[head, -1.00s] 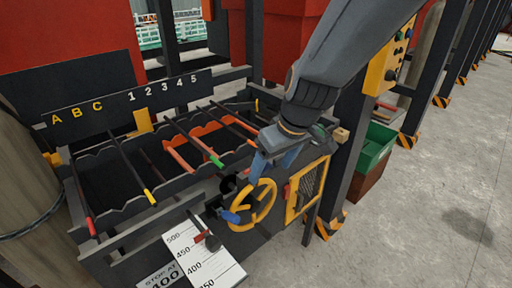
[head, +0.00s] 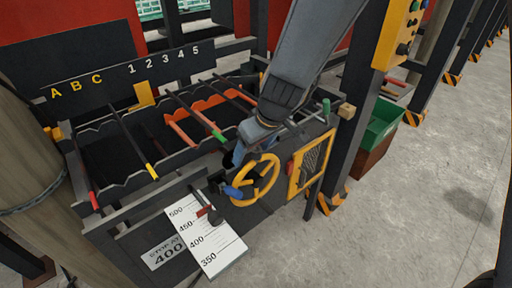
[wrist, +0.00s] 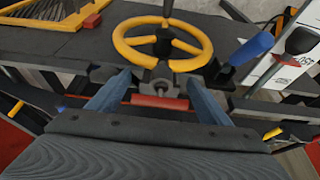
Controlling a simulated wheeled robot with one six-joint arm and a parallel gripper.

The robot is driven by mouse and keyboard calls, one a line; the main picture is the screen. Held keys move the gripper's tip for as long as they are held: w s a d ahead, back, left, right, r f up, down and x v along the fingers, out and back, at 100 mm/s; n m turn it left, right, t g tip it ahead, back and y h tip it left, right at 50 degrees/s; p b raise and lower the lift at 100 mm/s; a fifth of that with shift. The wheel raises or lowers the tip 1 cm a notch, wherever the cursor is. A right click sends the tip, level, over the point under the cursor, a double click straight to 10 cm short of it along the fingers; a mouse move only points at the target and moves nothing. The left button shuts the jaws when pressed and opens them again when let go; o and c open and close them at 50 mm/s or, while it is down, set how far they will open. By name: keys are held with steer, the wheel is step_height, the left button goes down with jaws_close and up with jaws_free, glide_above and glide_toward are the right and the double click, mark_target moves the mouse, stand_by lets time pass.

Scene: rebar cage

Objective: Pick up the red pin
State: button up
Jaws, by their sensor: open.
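A short red bar, which looks like the red pin (wrist: 160,101), lies crosswise between my fingers in the wrist view, just behind a grey block and the yellow handwheel (wrist: 162,45). My gripper (wrist: 158,84) is open, with one blue finger on each side of the pin. I cannot tell whether either finger touches it. In the head view my gripper (head: 238,155) is low over the machine's front edge, just behind the handwheel (head: 253,180). The pin is hidden by the gripper and arm there.
A rack (head: 95,160) with dark bars with coloured ends lies to the left. A blue handle (wrist: 252,48) and a white scale plate (head: 207,240) are close to the wheel. A yellow grille (head: 312,162) is on its right. A green bin (head: 378,135) stands farther right.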

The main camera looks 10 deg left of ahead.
steer(key=c, duration=1.2)
